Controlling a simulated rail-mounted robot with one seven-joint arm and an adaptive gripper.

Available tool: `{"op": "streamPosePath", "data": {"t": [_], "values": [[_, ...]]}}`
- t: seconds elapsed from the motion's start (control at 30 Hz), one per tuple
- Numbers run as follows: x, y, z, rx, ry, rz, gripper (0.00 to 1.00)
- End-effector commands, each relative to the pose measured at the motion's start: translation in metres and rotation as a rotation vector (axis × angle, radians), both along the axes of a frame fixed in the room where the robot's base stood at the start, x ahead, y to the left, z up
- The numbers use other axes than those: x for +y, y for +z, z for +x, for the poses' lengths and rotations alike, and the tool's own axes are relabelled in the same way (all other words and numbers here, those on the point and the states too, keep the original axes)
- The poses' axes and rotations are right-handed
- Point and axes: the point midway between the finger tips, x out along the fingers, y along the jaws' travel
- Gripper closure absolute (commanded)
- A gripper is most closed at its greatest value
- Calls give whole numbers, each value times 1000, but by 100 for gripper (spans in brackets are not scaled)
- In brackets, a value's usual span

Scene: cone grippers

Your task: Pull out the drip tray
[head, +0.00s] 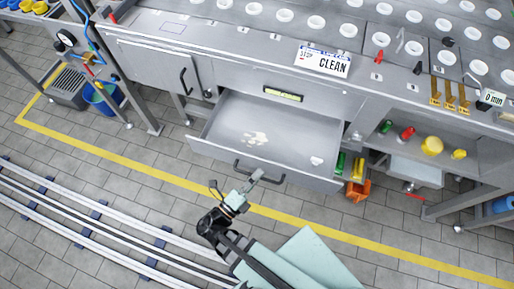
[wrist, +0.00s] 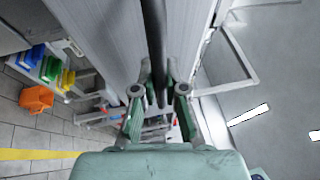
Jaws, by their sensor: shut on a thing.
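The drip tray (head: 285,122) is a wide, shallow grey metal drawer under the worktable, standing well out from the cabinet in the head view. Pale spilled patches (head: 256,138) lie on its floor. Its dark bar handle (head: 270,176) is on the front panel; in the wrist view the handle (wrist: 155,35) runs down between my fingers. My gripper (head: 254,181) is at the left part of the handle. In the wrist view my gripper (wrist: 160,92) is shut on the handle, with a finger on each side. The exact contact at the fingertips is partly hidden.
An orange bin (head: 358,190) stands right of the tray, below a shelf with coloured items. A closed cabinet door (head: 155,68) is on the left. A "CLEAN" sign (head: 322,61) is above. A yellow floor line (head: 120,158) and rails (head: 95,222) lie in front.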

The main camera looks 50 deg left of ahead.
Motion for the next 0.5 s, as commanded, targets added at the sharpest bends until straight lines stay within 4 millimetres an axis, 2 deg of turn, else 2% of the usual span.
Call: {"op": "streamPosePath", "data": {"t": [0.03,0.1,0.5], "values": [[0,0,0,0,-1,0,86],[0,0,0,0,0,0,63],[0,-1,-2,1,1,0,63]]}}
